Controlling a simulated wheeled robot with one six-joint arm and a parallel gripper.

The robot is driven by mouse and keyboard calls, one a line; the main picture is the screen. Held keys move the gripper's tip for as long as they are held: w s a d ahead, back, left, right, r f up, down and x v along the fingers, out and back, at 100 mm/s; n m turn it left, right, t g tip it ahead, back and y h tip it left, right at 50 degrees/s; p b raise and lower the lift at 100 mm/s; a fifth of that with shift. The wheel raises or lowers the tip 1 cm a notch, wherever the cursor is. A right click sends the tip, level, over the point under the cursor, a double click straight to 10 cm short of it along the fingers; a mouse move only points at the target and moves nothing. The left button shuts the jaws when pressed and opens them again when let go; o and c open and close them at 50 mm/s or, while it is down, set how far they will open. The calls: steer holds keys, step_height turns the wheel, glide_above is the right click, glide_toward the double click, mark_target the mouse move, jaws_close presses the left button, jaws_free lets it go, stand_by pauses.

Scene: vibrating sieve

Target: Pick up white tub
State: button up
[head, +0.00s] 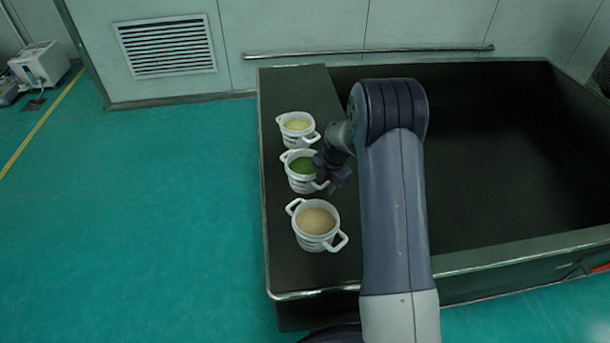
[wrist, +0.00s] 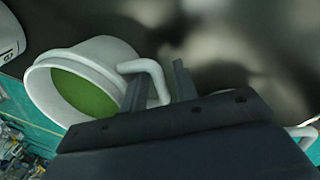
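Three white two-handled tubs stand in a row on the dark ledge. The far one holds pale yellow stuff (head: 297,136), the middle one green (head: 301,182), the near one beige (head: 314,243). My gripper (head: 329,180) is at the right handle of the middle tub. In the wrist view the green-filled tub (wrist: 105,52) is at upper left, and its handle (wrist: 152,72) reaches between my two fingers (wrist: 160,88). The fingers are apart, with a gap beside the handle; no grip on it shows. My gripper's body hides the lower part of the wrist view.
The dark ledge (head: 292,90) runs along the left of a large dark bin (head: 490,150) with a raised rim. Another white tub's edge (wrist: 9,35) shows at upper left of the wrist view. Open green floor (head: 150,220) lies left.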

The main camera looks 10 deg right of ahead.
steer(key=shift+c, duration=0.5)
jaws_close()
